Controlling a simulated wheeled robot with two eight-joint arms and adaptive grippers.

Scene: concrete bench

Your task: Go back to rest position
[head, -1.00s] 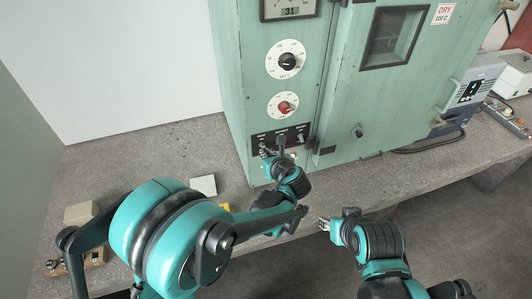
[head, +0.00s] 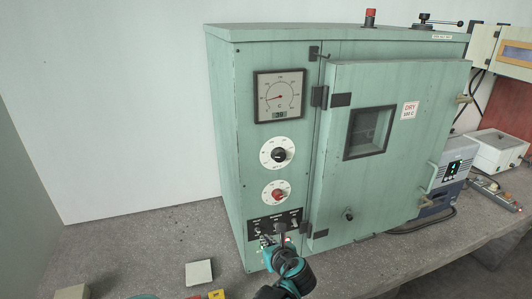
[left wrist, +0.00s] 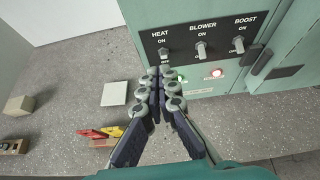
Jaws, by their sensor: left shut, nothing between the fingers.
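My left gripper (head: 270,244) is at the lower front of the green oven (head: 225,150), just below its black switch panel (head: 274,224). In the left wrist view the gripper (left wrist: 160,76) is shut and empty, its fingertips together just under the HEAT switch (left wrist: 164,54). I cannot tell whether they touch the panel. The BLOWER switch (left wrist: 201,50) and BOOST switch (left wrist: 238,45) are to the right. A green lamp (left wrist: 182,79) and a red lamp (left wrist: 216,73) glow below the panel. My right gripper is not in view.
A pale square block (left wrist: 115,93), red and yellow-handled tools (left wrist: 108,132) and a beige block (left wrist: 17,105) lie on the bench (left wrist: 65,90), left of the oven. The oven door (head: 415,150) is closed. A grey-blue device (head: 452,165) stands right of it.

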